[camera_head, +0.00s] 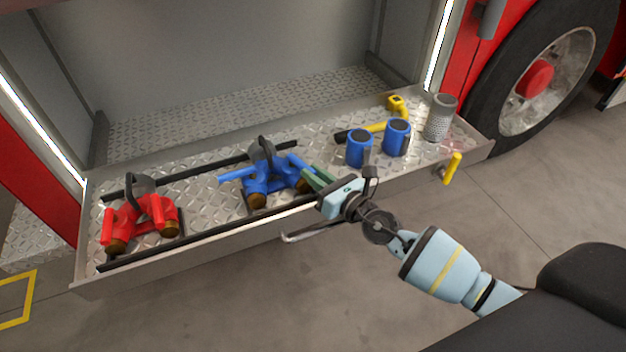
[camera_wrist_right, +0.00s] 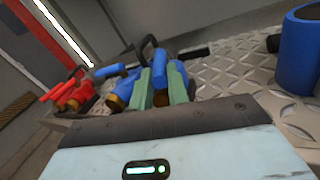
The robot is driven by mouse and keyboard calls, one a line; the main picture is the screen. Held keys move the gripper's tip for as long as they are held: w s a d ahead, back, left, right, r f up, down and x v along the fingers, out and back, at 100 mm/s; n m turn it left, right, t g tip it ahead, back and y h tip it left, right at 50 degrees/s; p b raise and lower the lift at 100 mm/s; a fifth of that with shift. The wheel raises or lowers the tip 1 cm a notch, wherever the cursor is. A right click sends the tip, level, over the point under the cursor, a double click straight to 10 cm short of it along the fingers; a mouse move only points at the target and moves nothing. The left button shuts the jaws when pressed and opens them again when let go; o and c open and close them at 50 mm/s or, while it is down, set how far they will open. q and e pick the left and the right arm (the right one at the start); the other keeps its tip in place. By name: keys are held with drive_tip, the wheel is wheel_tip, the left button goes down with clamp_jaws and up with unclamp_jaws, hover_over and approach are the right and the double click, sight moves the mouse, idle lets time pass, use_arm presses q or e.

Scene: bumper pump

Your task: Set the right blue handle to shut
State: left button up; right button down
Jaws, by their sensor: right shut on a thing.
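The blue valve piece (camera_head: 266,172) with a dark top loop and brass outlets sits on the drawer tray. Its left blue handle (camera_head: 236,175) sticks out to the left. Its right blue handle (camera_head: 298,163) slants to the right and down, toward my right gripper (camera_head: 312,181). In the right wrist view, the green fingers of my right gripper (camera_wrist_right: 161,88) stand on either side of the right blue handle (camera_wrist_right: 160,74) and are shut on it. The fingers partly hide the handle and the outlet behind it. My left gripper is not in view.
A red valve piece (camera_head: 140,216) stands at the tray's left end. Two blue cups (camera_head: 359,148), a grey cylinder (camera_head: 440,118) and a yellow-and-black tool (camera_head: 372,128) are on the right. The tray's front edge (camera_head: 200,262) lies below the gripper; a wheel is at right.

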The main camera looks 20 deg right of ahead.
drive_tip(key=c, duration=1.3)
unclamp_jaws()
drive_tip(key=shift+c, duration=0.2)
drive_tip(key=v, duration=0.8)
drive_tip(key=shift+c, duration=0.2)
